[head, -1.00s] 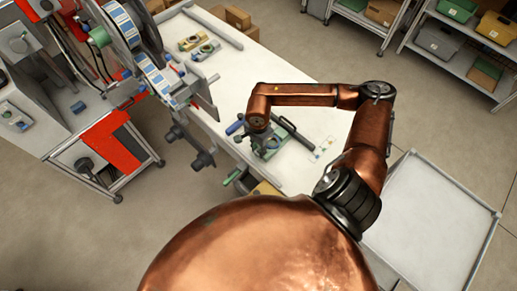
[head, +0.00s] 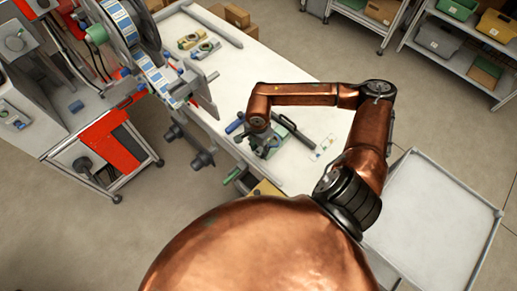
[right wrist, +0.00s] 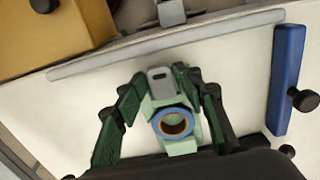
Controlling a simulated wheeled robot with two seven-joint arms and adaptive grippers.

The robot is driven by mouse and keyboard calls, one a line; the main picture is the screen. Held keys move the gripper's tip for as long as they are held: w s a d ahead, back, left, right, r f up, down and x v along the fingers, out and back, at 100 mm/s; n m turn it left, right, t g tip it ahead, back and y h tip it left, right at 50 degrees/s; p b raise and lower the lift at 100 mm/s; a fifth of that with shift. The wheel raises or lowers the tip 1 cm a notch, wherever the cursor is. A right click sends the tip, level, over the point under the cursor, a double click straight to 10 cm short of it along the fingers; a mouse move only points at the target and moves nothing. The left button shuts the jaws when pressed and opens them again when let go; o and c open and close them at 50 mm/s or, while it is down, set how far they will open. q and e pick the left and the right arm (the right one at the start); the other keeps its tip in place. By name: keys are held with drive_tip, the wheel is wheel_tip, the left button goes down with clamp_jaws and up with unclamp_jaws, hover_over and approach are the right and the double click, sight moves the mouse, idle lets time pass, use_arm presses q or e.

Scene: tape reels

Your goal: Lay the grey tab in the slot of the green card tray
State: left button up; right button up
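The grey tab (right wrist: 159,82) is a small flat piece with a slot-shaped hole, seen in the right wrist view. My right gripper (right wrist: 162,76) has its dark green fingers closed in on both sides of it and appears shut on it. The pale green card tray (right wrist: 183,148) lies below and beside it, with a blue ring with a brown core on it. The tab overlaps the tray's end; I cannot tell whether it touches the slot. In the head view my right gripper (head: 264,150) is low over the tray (head: 274,137), partly hiding it. My left gripper is out of view.
A blue bar (right wrist: 287,80) with black knobs lies right of the gripper in the wrist view. A yellow box (right wrist: 50,35) is at upper left. The white table (head: 262,75) has two small trays at its far end. A reel machine (head: 125,50) stands left.

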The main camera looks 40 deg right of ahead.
sight(258, 151)
drive_tip(key=shift+r+p, duration=0.5)
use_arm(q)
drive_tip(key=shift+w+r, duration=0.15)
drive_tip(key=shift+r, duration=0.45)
use_arm(e)
wheel_tip(258, 151, up, 12)
drive_tip(key=shift+r, duration=0.15)
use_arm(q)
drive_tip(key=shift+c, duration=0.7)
use_arm(e)
drive_tip(key=shift+c, duration=0.5)
